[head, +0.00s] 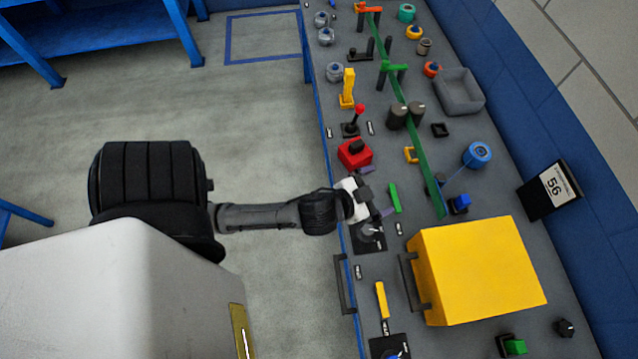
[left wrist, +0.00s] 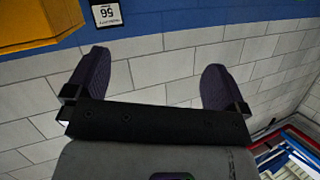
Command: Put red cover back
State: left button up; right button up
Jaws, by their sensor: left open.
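The red cover (head: 355,153) is a small red block with a dark top on the grey panel, near its left edge. My left gripper (head: 378,192) is over the panel's left edge, just below the red cover in the head view and apart from it. In the left wrist view the purple fingers of my left gripper (left wrist: 158,82) are spread wide with nothing between them. The red cover does not show in that view. My right gripper is not in view.
A red-knobbed lever (head: 358,112) stands above the red cover, and a dark joystick (head: 370,232) sits below my left gripper. A green piece (head: 394,198) is close to its right. A large yellow box (head: 480,268) stands lower right. Beyond is a sign (head: 553,188) marked 56.

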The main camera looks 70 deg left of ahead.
pick_arm(q)
jog(key=s+d+f+g+h, duration=0.1)
jog(key=s+d+f+g, duration=0.1)
jog(key=s, duration=0.3)
jog(key=s+d+f+m+g+h, duration=0.1)
jog(key=s+d+f+g, duration=0.1)
jog(key=s+f+g, duration=0.1)
jog(key=s+d+f+g+h, duration=0.1)
jog(key=s+d+f+g, duration=0.1)
jog(key=s+g, duration=0.3)
jog(key=s+f, duration=0.1)
jog(key=s, duration=0.2)
jog(key=shift+d, duration=0.4)
notch_tip(320, 180, up, 23)
jog(key=p, duration=2.3)
jog(key=shift+w, duration=0.1)
